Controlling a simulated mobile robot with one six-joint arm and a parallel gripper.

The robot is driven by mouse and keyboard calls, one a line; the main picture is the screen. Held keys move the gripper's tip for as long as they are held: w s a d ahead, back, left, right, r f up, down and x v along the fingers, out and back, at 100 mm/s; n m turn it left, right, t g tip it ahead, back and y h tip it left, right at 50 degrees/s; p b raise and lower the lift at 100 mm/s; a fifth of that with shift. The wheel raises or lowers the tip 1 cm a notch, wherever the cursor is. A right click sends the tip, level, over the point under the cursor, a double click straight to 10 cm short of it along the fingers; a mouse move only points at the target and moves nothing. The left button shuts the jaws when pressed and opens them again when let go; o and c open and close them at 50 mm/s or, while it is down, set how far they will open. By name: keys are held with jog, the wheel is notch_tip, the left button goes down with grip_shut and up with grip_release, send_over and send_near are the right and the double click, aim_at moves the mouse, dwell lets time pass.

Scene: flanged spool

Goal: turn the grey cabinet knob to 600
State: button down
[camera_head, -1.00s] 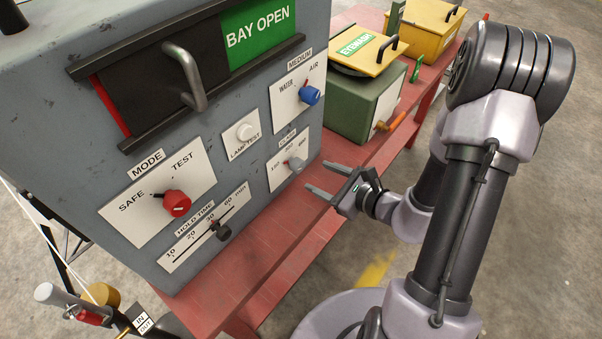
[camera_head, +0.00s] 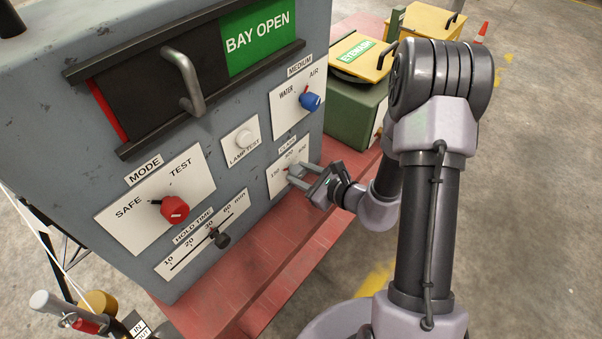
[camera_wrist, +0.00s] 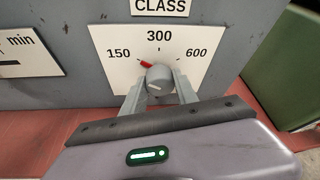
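The grey knob (camera_wrist: 159,78) sits on the white CLASS plate (camera_wrist: 110,45) of the grey cabinet (camera_head: 235,190), with marks 150, 300 and 600. In the wrist view its red pointer is at the upper left, between 150 and 300 and nearer 150. My gripper (camera_wrist: 160,90) has its two fingers apart, one on each side of the knob; I cannot tell whether they touch it. In the head view my gripper (camera_head: 303,174) reaches the CLASS plate and its fingers partly hide the knob.
The blue MEDIUM knob (camera_head: 309,101) is above, and the white lamp test button (camera_head: 244,139) is to the upper left. The red MODE knob (camera_head: 174,209) and hold time slider (camera_head: 221,239) are further left. A green eyewash box (camera_head: 352,110) stands to the right on the red bench (camera_head: 262,262).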

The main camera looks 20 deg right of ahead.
jog(key=shift+p, duration=0.3)
jog(key=shift+r+m+g+y+p, duration=0.15)
jog(key=shift+m+g+y+p, duration=0.25)
jog(key=shift+m+p, duration=0.45)
jog(key=shift+d+m+g+y+p, duration=0.1)
jog(key=shift+m+g+y+p, duration=0.3)
jog(key=shift+m+y+p, duration=0.55)
jog(key=m, duration=0.1)
jog(key=m+y+p, duration=0.1)
jog(key=m, duration=0.1)
jog(key=shift+w+f+g, duration=0.1)
jog(key=shift+f+g, duration=0.1)
jog(key=shift+g, duration=0.2)
jog(key=m+y, duration=0.1)
jog(key=m, duration=0.1)
jog(key=shift+f+m+y, duration=0.1)
jog(key=shift+m+y, duration=0.2)
jog(key=shift+y, duration=0.05)
jog(key=m+y+b, duration=0.1)
jog(key=m+y, duration=0.1)
jog(key=m, duration=0.2)
jog(key=shift+f, duration=0.1)
jog(key=m+y, duration=0.1)
jog(key=m, duration=0.1)
jog(key=m+y+b, duration=0.1)
jog(key=m, duration=0.1)
jog(key=shift+m+t+b, duration=0.3)
jog(key=shift+m, duration=0.4)
